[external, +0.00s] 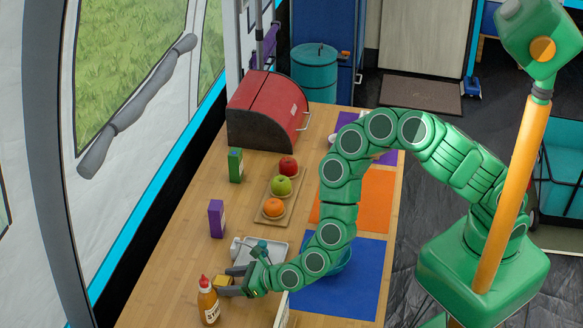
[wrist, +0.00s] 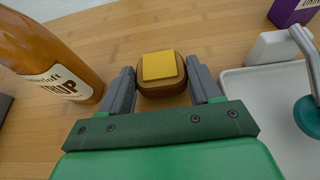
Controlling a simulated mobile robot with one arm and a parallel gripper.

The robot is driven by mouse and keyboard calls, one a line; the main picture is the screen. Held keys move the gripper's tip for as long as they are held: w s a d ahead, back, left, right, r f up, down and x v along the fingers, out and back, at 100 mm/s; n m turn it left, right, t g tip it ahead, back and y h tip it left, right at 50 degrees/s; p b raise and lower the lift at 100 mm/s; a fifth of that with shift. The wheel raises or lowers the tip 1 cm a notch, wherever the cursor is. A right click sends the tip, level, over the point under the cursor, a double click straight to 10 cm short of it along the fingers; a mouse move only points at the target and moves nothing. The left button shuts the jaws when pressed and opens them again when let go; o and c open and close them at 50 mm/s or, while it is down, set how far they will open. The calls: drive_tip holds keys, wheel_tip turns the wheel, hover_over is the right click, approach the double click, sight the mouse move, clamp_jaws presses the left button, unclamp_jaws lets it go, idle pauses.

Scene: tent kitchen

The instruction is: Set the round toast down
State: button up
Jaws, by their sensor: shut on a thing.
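The round toast (wrist: 160,92) is brown with a square yellow slice (wrist: 158,66) on top. It sits level between the two grey fingers of my gripper (wrist: 160,80) in the wrist view. My gripper is shut on it. In the external view my gripper (external: 224,279) is low over the near end of the wooden counter, and the yellow slice (external: 225,282) shows between the fingers. Whether the toast touches the counter (external: 170,270) is hard to tell.
A syrup bottle (external: 208,303) stands close to the gripper, on the left in the wrist view (wrist: 45,55). A pale sink (external: 270,248) with a tap lies on the other side. A purple carton (external: 216,218) and a fruit board (external: 265,216) stand farther back. Wood beyond the toast is bare.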

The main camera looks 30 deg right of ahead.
drive_tip(key=shift+f, duration=0.3)
drive_tip(key=o, duration=1)
drive_tip(key=shift+o, duration=0.2)
drive_tip(key=shift+r, duration=0.1)
drive_tip(key=shift+v, duration=3.75)
